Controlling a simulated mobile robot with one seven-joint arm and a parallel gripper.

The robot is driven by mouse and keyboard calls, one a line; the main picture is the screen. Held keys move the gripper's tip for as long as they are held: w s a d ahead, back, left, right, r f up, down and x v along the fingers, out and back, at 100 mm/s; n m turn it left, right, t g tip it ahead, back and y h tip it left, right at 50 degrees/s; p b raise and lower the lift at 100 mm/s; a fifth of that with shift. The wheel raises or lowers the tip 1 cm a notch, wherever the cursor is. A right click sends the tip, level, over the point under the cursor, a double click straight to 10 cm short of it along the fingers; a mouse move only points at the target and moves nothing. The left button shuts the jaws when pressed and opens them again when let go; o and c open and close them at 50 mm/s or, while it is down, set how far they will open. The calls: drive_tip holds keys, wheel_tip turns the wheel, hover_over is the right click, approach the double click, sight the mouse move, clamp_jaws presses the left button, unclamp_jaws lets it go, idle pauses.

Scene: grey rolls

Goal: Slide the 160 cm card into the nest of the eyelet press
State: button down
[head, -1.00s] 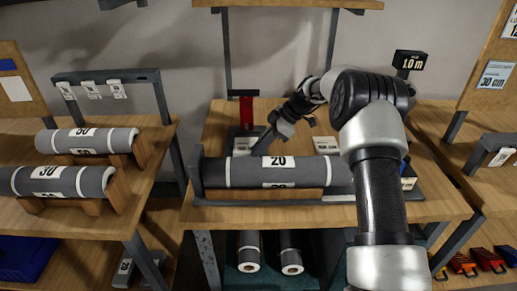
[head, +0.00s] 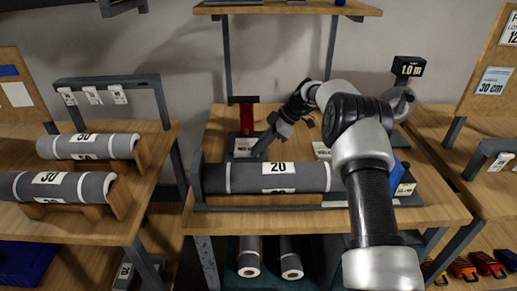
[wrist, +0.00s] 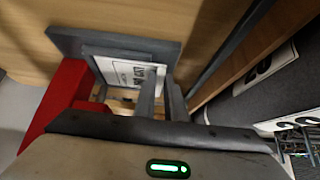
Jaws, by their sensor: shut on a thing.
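The eyelet press, with a red upright (head: 246,115), stands at the back left of the middle table. It also shows in the wrist view as a red body (wrist: 58,100) beside a dark grey plate (wrist: 70,40). A white card (wrist: 125,72) with blurred print lies at that plate, by my fingers; I cannot read its number or tell how deep it sits in the nest. My gripper (head: 258,154) reaches down in front of the press, behind the big roll. In the wrist view its fingers (wrist: 162,98) are close together, shut on the card's near edge.
A grey roll (head: 247,178) labelled 20 lies in a holder along the table front, close to my gripper. A second white card (head: 322,150) lies to the right. A display (head: 408,68) reads 1.0 m. Rolls labelled 30 (head: 92,187) and 50 (head: 112,147) rest on the left table.

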drive_tip(key=shift+w, duration=0.2)
drive_tip(key=c, duration=1.7)
unclamp_jaws()
drive_tip(key=shift+c, duration=0.2)
